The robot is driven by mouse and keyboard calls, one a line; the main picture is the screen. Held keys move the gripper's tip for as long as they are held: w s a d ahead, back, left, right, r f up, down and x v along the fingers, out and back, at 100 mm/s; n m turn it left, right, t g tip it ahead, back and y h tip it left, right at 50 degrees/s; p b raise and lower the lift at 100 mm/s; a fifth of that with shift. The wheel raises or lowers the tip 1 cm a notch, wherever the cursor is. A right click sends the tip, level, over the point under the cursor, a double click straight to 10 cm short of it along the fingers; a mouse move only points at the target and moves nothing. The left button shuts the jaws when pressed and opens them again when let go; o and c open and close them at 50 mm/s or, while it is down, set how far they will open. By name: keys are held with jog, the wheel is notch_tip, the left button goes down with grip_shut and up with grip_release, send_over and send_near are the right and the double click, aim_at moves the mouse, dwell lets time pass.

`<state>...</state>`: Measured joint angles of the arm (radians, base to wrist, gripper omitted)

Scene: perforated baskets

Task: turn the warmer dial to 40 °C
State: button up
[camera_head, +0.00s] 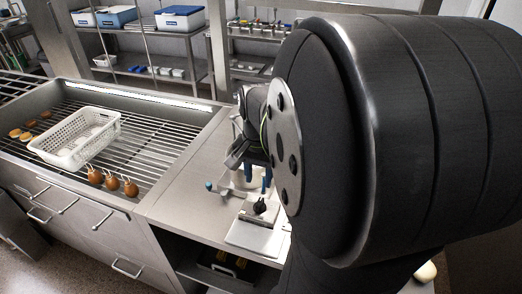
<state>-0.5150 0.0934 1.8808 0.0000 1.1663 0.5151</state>
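A small warmer with a white plate stands on the steel counter, and a black dial (259,207) shows on it. The dial's markings are too small to read. My gripper (258,178) is above and behind the dial in the picture, apart from it as far as I can see. Dark and blue parts show at its end, but the fingers are too small and partly hidden to tell whether they are open or shut. My large dark arm link covers the right half of the view and hides the counter behind it.
A white perforated basket (76,138) sits on the rack of a steel basin at left. Several brown round items (112,183) lie in front of it, and flat tan pieces (28,130) lie left. Shelves with lidded boxes (180,19) stand behind. Bare counter (180,190) lies left of the warmer.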

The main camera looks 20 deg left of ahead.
notch_tip(320, 180, up, 8)
send_over(259, 203)
jog(key=shift+f, duration=0.1)
dwell(0.3)
notch_tip(259, 203, down, 17)
jog(key=shift+f, duration=0.2)
dwell(0.4)
